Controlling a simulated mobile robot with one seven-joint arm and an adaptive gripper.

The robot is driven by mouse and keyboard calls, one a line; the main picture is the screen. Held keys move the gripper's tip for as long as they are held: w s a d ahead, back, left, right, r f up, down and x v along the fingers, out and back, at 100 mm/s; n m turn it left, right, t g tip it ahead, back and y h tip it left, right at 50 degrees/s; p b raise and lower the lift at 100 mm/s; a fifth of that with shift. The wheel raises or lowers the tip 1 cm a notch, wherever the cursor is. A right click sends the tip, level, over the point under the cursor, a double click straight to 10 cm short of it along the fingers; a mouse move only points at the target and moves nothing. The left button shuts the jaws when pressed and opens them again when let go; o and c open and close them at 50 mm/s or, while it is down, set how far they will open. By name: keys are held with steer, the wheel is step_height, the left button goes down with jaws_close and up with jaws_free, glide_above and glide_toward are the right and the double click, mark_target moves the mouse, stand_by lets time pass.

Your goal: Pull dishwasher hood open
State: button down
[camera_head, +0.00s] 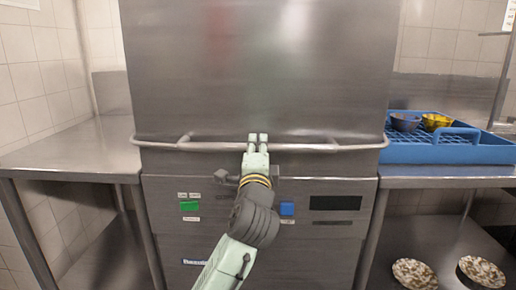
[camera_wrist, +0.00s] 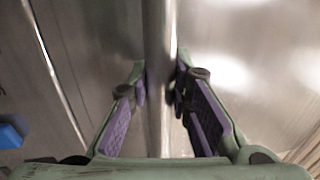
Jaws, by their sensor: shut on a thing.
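The dishwasher hood (camera_head: 260,65) is a large stainless steel box above the machine's control panel (camera_head: 245,203). Its handle (camera_head: 205,145) is a horizontal bar across the hood's lower front. My gripper (camera_head: 258,138) is at the middle of this bar. In the wrist view, the handle bar (camera_wrist: 159,60) runs between the two purple-padded fingers of my gripper (camera_wrist: 160,90), which is shut on it. The hood's lower edge sits just above the control panel, with a narrow strip between them partly hidden by the bar.
A blue dish rack (camera_head: 430,152) with a blue bowl (camera_head: 404,122) and a yellow bowl (camera_head: 437,121) stands on the right counter. The left steel counter (camera_head: 75,148) is bare. Two speckled plates (camera_head: 414,273) lie on the lower right shelf.

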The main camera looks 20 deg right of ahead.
steer(key=p, duration=1.5)
glide_toward(259, 38)
steer(key=x, duration=0.4)
steer(key=shift+w, duration=0.2)
step_height(259, 38, up, 15)
steer(key=p, duration=0.1)
steer(key=shift+f, duration=0.1)
steer(key=c, duration=1.4)
jaws_free()
steer(key=shift+c, duration=0.2)
steer(key=v, duration=1.2)
